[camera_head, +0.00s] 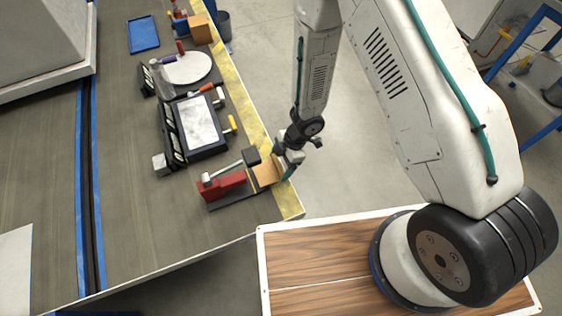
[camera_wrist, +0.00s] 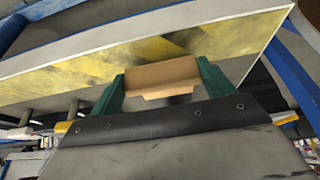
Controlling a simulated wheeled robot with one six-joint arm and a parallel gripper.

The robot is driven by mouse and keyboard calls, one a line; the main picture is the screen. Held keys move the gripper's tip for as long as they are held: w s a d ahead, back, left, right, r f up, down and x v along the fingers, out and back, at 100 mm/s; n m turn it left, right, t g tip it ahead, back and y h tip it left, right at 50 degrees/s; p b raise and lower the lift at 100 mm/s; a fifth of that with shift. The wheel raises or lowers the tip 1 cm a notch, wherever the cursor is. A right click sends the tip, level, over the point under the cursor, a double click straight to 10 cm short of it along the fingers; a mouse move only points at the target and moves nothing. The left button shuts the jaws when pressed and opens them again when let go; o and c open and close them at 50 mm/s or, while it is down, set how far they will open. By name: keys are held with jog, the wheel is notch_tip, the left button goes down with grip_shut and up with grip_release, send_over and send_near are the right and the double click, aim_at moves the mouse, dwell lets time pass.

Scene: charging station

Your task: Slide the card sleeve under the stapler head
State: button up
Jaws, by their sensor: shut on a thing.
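The tan card sleeve (camera_head: 265,174) lies flat at the front of the stapler, just past the yellow-marked table edge. The stapler (camera_head: 224,184) is red with a dark base plate, and its black head (camera_head: 251,157) is raised on a grey lever above the inner end of the sleeve. I cannot tell how far the sleeve reaches under the head. My gripper (camera_head: 284,171) comes in from the right, shut on the sleeve's outer end. In the wrist view, the green fingers of my gripper (camera_wrist: 162,84) hold the card sleeve (camera_wrist: 160,73) from both sides.
A black framed tray (camera_head: 199,124) with a white sheet lies behind the stapler. Farther back are a round white disc (camera_head: 187,68), a cardboard box (camera_head: 200,29) and a blue tray (camera_head: 143,34). A yellow strip (camera_wrist: 90,72) marks the table edge. Left of the stapler the table is clear.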

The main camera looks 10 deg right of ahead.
aim_at(266, 172)
jog(key=shift+s+a+f, duration=0.2)
jog(key=shift+s+a, duration=0.05)
jog(key=shift+a, duration=0.75)
jog(key=shift+s+a+f, duration=0.25)
jog(key=shift+s+a, duration=0.05)
jog(key=shift+a, duration=0.65)
jog(key=shift+s+a+f, duration=0.2)
jog(key=shift+s+a, duration=0.05)
jog(key=shift+a, duration=0.75)
jog(key=shift+d, duration=0.15)
jog(key=shift+w+d+r, duration=0.2)
jog(key=shift+w+d, duration=0.05)
jog(key=shift+d, duration=0.65)
jog(key=shift+w+d+r, duration=0.2)
jog(key=shift+w+d, duration=0.1)
jog(key=shift+d, duration=0.65)
jog(key=shift+w+d+r, duration=0.2)
jog(key=shift+w+d, duration=0.05)
jog(key=shift+d, duration=0.65)
jog(key=shift+s+a+f, duration=0.15)
jog(key=shift+s+a, duration=0.05)
jog(key=shift+a, duration=0.55)
jog(key=shift+s+a+f, duration=0.15)
jog(key=shift+s+a, duration=0.1)
jog(key=shift+a, duration=0.5)
jog(key=shift+s+a+f, duration=0.15)
jog(key=shift+s+a, duration=0.05)
jog(key=shift+a, duration=0.55)
